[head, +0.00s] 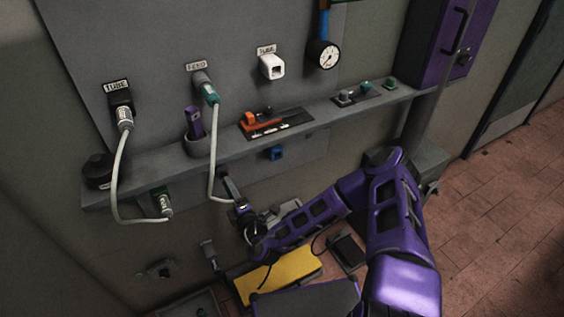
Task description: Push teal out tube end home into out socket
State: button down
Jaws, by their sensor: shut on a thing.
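A white tube runs from a teal tube end (210,94) in the grey socket labelled FEED (200,77) down under the shelf to my gripper (239,203). My gripper is shut on the lower tube end, in front of the lower wall panel; the jaws hide most of that end and its colour. A dark grey fitting (229,184) stands just above the jaws. I cannot make out a socket labelled OUT, nor whether the held end is seated in anything. A second white tube (118,178) runs from the black socket labelled TUBE (121,101) to a teal-and-white end (164,204) at lower left.
A shelf (350,113) crosses above my gripper, carrying a purple tool in a cup (195,125) and an orange block (260,120). A blue fitting (276,153) sits below it. A yellow block (279,275) lies below my arm. A gauge (323,54) and white socket (271,66) are higher.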

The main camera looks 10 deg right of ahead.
jog(key=shift+x, duration=1.35)
jog(key=shift+c, duration=2.3)
grip_release()
